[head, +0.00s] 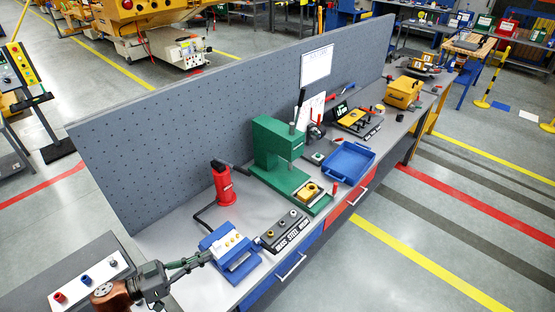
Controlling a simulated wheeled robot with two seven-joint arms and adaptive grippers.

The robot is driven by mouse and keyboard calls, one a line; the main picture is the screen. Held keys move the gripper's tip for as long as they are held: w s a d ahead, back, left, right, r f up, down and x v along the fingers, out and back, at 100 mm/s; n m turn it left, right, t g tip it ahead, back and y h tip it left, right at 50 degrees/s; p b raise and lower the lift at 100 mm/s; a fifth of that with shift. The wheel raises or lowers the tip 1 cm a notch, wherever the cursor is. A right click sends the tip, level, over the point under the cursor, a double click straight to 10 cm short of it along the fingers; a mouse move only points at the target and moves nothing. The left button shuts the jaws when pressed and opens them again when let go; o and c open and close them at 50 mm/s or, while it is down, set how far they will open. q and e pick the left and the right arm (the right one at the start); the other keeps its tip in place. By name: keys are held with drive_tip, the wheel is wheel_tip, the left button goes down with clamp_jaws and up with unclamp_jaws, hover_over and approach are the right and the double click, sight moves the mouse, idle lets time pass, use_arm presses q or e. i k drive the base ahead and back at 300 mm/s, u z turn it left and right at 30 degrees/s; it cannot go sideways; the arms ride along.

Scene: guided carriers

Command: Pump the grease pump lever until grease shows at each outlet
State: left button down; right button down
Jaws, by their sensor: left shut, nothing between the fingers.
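The red grease pump (223,187) stands upright on the grey bench, left of the green press. Its dark lever (232,167) reaches from the pump top toward the right, and its far end is near the press. A black hose (200,219) runs from the pump toward a blue fixture (240,266) with a white block on top. Small yellowish spots (230,239) show on the white block; I cannot tell whether they are grease or fittings. My left gripper (207,256) is shut and empty, at the left edge of the blue fixture, apart from the lever. My right gripper is out of view.
A green press (279,146) stands right of the pump. A dark block with knobs (284,229) lies right of the blue fixture. A blue tray (348,163) sits farther along. A grey pegboard (180,142) closes the back. Bare bench lies left of the pump.

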sight(242, 171)
drive_tip(key=z, duration=0.25)
drive_tip(key=i, duration=1.4)
drive_tip(key=u, duration=0.7)
